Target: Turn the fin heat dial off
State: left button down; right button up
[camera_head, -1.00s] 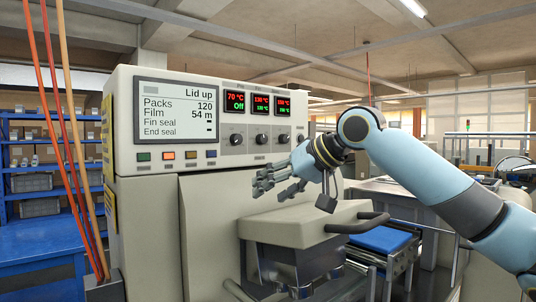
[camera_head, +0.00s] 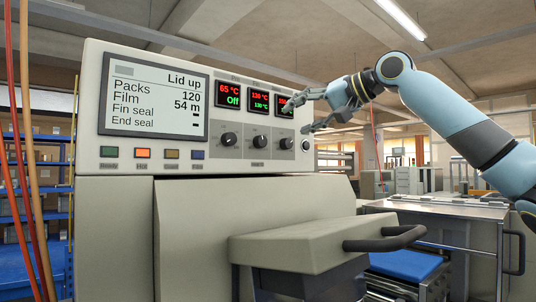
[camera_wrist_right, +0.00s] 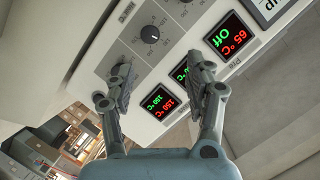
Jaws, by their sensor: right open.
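The control panel holds three dark dials below three displays. The middle dial (camera_head: 258,142) sits under the display (camera_head: 259,102) reading 130 °C in red and green; the small label above it seems to read Fin. That dial also shows in the right wrist view (camera_wrist_right: 150,34), ahead of the fingers. The left display (camera_head: 229,95) reads 65 °C and Off. My right gripper (camera_head: 303,112) is open and empty in front of the right display, partly covering it. In the wrist view its left finger hides the right dial. My left gripper is out of view.
A large screen (camera_head: 153,95) reads Lid up, with several coloured buttons below it. A beige block with a dark handle (camera_head: 385,240) juts out under the panel. Orange and red cables hang at the far left. Open air lies right of the panel.

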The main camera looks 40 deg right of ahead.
aim_at(263, 140)
jog(key=x, duration=0.3)
jog(key=p+x, duration=0.1)
jog(key=x, duration=0.3)
jog(key=d+f+p+x, duration=0.1)
jog(key=x, duration=0.3)
jog(key=shift+d+f, duration=0.1)
jog(key=shift+d, duration=0.05)
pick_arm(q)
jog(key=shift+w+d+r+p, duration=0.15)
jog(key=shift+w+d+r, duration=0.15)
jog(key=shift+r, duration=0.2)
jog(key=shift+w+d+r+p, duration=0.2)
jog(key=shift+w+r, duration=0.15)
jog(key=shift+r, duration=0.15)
pick_arm(e)
jog(key=shift+w+f, duration=0.25)
jog(key=shift+w, duration=0.2)
grip_shut()
